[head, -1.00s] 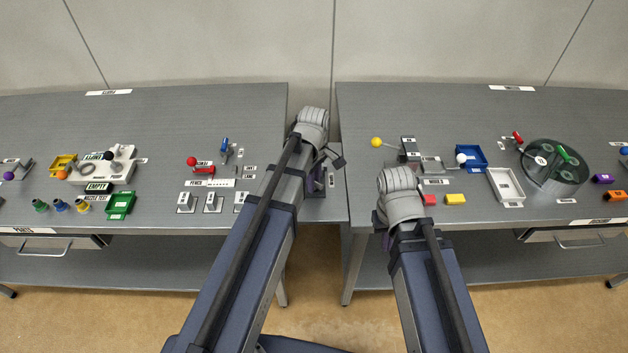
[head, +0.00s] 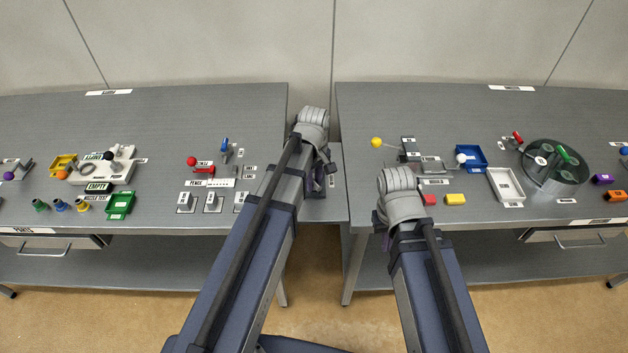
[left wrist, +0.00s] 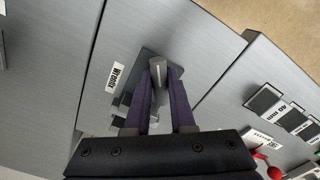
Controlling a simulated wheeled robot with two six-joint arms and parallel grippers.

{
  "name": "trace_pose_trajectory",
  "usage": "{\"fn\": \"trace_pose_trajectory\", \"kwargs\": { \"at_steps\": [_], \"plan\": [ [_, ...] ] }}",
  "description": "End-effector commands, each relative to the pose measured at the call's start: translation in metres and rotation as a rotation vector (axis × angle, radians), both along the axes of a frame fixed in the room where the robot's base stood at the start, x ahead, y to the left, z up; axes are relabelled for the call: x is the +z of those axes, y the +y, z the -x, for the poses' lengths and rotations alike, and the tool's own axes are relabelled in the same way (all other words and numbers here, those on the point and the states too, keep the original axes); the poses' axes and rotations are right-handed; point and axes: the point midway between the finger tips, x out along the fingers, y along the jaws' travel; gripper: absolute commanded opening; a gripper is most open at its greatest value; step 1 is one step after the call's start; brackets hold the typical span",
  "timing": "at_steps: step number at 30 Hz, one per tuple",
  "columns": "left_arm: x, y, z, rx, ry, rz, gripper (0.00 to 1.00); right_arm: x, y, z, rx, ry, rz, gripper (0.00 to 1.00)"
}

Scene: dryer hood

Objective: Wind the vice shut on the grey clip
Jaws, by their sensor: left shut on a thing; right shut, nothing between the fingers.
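A dark square base (left wrist: 149,56) shows beneath, and small grey parts (left wrist: 121,108) lie beside the fingers. I cannot tell the vice's jaws or the grey clip apart there. My right gripper (head: 386,240) is shut and empty, mostly hidden under its wrist at the right table's front edge.
A white label (left wrist: 115,77) lies beside the dark base. The left table holds a red ball (head: 191,161) and pale labelled blocks (head: 211,201). On the right table are a yellow ball (head: 376,142), a blue tray (head: 471,157), a white tray (head: 506,186) and a round turntable (head: 556,168).

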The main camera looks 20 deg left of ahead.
Motion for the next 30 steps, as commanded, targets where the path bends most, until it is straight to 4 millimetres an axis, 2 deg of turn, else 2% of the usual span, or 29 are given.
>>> {"fn": "trace_pose_trajectory", "kwargs": {
  "at_steps": [3,12,19,30],
  "plan": [
    [-0.0001,0.0,0.0003,-0.059,0.0,0.0,0.0,-0.0001,0.0,0.0,0.0,0.0,0.0,0.0],
    [-0.0001,0.0,0.0003,-0.08,0.0,0.0,0.0,-0.0001,0.0,0.0,0.0,0.0,0.0,0.0],
    [-0.0001,0.0,0.0003,-0.256,0.0,0.0,0.0,-0.0001,0.0,0.0,0.0,0.0,0.0,0.0],
    [-0.0001,0.0,0.0003,-0.31,0.001,0.001,0.0,-0.0001,0.0,0.0,0.0,0.0,0.0,0.0]
  ]
}}
